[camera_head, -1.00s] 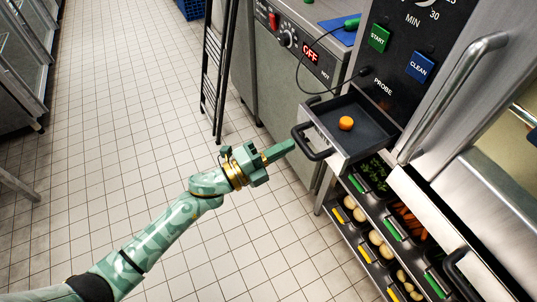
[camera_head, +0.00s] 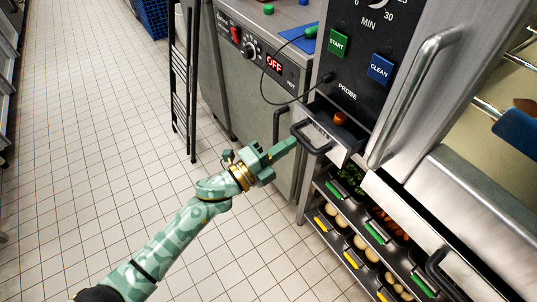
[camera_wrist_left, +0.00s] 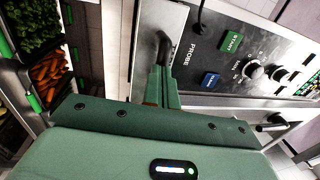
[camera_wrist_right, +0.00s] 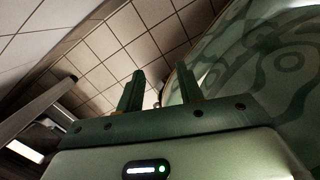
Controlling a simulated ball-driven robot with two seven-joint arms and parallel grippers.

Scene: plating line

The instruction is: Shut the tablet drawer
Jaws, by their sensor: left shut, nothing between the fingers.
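The tablet drawer (camera_head: 342,152) is a dark tray with a steel front and a black bar handle (camera_head: 309,142), under the probe panel. It stands partly out, with a small part of its inside showing. An orange tablet (camera_head: 340,118) sits at the back of it, partly hidden. My left gripper (camera_head: 290,144) is shut and empty, its fingertips at the handle; I cannot tell whether they touch. In the left wrist view the shut fingers (camera_wrist_left: 163,85) point at the handle (camera_wrist_left: 164,47). My right gripper (camera_wrist_right: 156,85) shows only in its wrist view, open and empty.
Below the drawer, a rack (camera_head: 318,218) holds several trays of vegetables. A large steel door handle (camera_head: 415,95) stands out at the right. A counter unit with an OFF display (camera_head: 274,65) and a black ladder-like stand (camera_head: 183,85) are behind. The tiled floor at left is clear.

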